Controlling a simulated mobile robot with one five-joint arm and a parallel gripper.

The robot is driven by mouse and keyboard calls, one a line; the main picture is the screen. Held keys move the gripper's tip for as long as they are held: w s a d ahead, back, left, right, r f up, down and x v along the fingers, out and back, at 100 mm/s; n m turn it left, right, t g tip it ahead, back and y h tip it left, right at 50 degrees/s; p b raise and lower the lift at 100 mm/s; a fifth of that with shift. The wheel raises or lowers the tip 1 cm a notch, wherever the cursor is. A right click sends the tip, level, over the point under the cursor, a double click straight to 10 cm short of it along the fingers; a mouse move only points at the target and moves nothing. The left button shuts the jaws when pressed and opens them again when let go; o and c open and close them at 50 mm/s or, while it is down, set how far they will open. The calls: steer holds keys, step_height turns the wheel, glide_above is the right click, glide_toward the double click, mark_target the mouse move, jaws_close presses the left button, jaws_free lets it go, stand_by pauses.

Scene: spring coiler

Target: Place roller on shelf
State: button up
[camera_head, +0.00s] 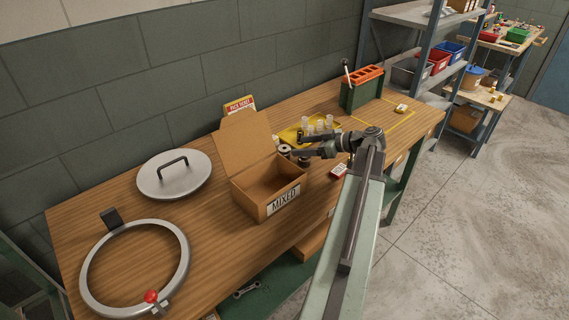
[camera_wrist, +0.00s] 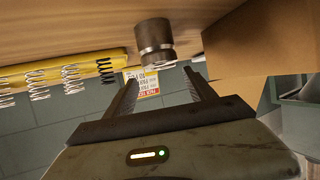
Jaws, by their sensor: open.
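A dark metal roller (camera_wrist: 155,42) stands on the bench in the wrist view, just beyond the gap between my fingertips. My gripper (camera_wrist: 164,82) is open around empty space, with a finger to each side of the gap. In the head view, my gripper (camera_head: 296,153) reaches left over the bench beside the open box, among small roller-like parts (camera_head: 285,149) that it partly hides. A grey metal shelf unit (camera_head: 405,14) stands at the back right. A green lower shelf (camera_head: 262,298) also shows under the bench.
The open cardboard box (camera_head: 256,207) marked MIXED stands close beside my gripper; its wall (camera_wrist: 255,48) shows at right in the wrist view. A yellow spring tray (camera_head: 290,134) lies behind. A round lid (camera_head: 174,175) and large ring (camera_head: 103,299) lie left. Open floor is at right.

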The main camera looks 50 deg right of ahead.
mark_target(282, 148)
steer(key=shift+b+x, duration=0.4)
steer(key=shift+x, duration=0.9)
steer(key=b+x, duration=0.1)
steer(key=x, duration=0.1)
steer(key=b+x, duration=0.1)
steer(key=x, duration=0.2)
steer(key=shift+a, duration=0.35)
steer(key=shift+c, duration=0.6)
jaws_close()
